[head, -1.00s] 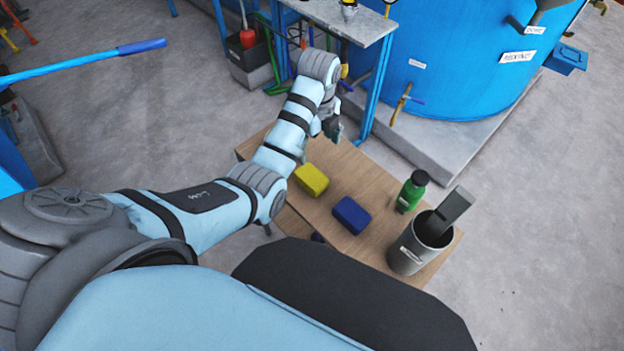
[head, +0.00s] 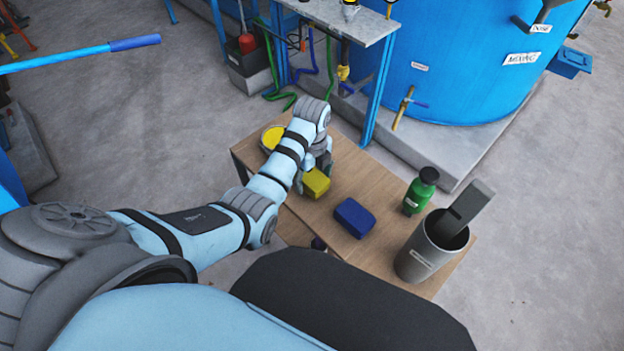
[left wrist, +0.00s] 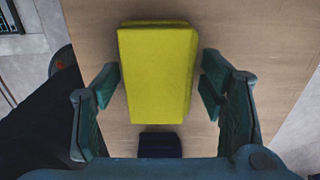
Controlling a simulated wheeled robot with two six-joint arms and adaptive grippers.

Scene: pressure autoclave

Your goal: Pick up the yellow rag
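The yellow rag (head: 316,182) is a folded block lying on the wooden table. It also shows in the left wrist view (left wrist: 157,70), filling the middle of the picture. My left gripper (left wrist: 158,85) is open, with one finger on each side of the rag. A narrow gap shows at each side, so the fingers look apart from it. In the head view my left gripper (head: 317,165) hangs over the rag's far side and hides part of it. My right gripper is not in view.
A blue block (head: 355,217) lies beside the yellow rag on the table (head: 385,185). A green bottle (head: 420,192) and a grey bin (head: 422,258) stand to the right. A round yellow thing (head: 271,138) is partly behind my left arm. A blue tank stands beyond.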

